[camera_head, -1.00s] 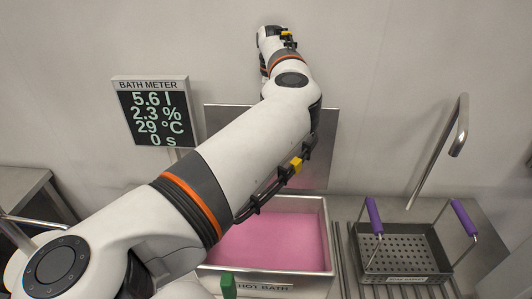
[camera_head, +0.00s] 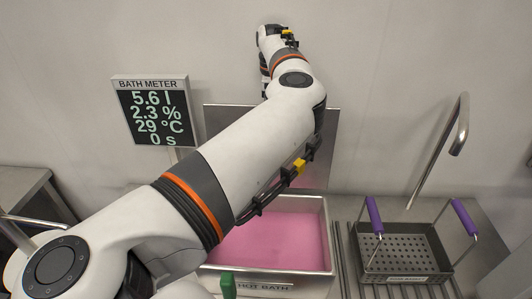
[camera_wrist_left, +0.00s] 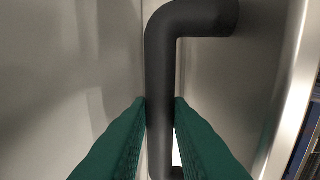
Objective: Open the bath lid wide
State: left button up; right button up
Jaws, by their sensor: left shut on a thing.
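The hot bath (camera_head: 268,277) is a steel basin with pink liquid, and its top is uncovered. Its lid (camera_head: 328,150) is a grey metal panel standing about upright behind the basin, near the wall. My left arm crosses in front and hides much of the lid. In the left wrist view, my left gripper (camera_wrist_left: 161,108) is shut on a dark bent handle (camera_wrist_left: 190,18), with a green finger on each side. The handle runs along a metal panel. My left fingers are hidden in the head view. My right gripper is not identifiable.
A perforated basket (camera_head: 405,262) with purple grips sits on a ribbed rack right of the bath. A bent metal pipe (camera_head: 440,150) rises behind it. A bath meter (camera_head: 153,112) stands at left. A green piece (camera_head: 228,285) shows at the bath's front.

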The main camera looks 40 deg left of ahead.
pick_arm(q)
jog(key=shift+w+a+f, duration=0.15)
jog(key=shift+w+a, duration=0.15)
jog(key=shift+w, duration=0.05)
jog(key=shift+s+d, duration=0.25)
jog(key=shift+s, duration=0.05)
jog(key=shift+s+d+r, duration=0.2)
jog(key=shift+s, duration=0.05)
jog(key=o, duration=0.8)
jog(key=shift+c, duration=0.2)
jog(key=shift+r, duration=0.1)
